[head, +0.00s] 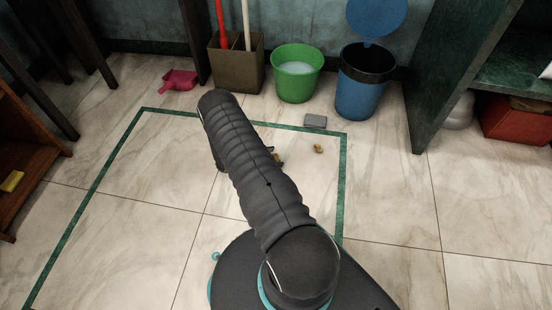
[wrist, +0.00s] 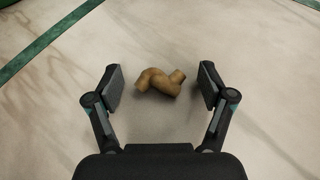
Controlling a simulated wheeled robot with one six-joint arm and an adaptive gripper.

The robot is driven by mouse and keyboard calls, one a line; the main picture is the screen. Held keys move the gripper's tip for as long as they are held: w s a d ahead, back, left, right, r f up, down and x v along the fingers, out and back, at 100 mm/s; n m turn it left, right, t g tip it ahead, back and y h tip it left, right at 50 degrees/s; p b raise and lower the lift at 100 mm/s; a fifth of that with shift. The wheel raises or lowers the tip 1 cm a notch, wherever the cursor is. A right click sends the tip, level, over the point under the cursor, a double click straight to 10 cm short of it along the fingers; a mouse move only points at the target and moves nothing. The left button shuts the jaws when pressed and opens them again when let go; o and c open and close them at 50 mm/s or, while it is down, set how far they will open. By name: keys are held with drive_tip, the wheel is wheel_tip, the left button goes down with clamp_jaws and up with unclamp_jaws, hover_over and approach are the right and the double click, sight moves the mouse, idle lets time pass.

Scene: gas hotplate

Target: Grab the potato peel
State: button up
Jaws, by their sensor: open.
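The potato peel (wrist: 160,83) is a brown, curled piece lying on the marble floor in the wrist view. My gripper (wrist: 161,86) is open, with one finger on each side of the peel. In the head view my arm hides most of the gripper. A small brown bit shows beside the arm there, partly hidden, and may be this peel. Another small yellow-brown scrap (head: 318,148) lies on the floor to its right; I cannot tell exactly what it is.
A grey block (head: 315,121) lies near the green floor line. Behind stand a brown box (head: 236,66) with handles, a green bucket (head: 297,74) and a blue bin (head: 362,92). A pink dustpan (head: 180,80) lies left.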

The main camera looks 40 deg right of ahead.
drive_tip(key=c, duration=0.9)
drive_tip(key=shift+r, duration=0.1)
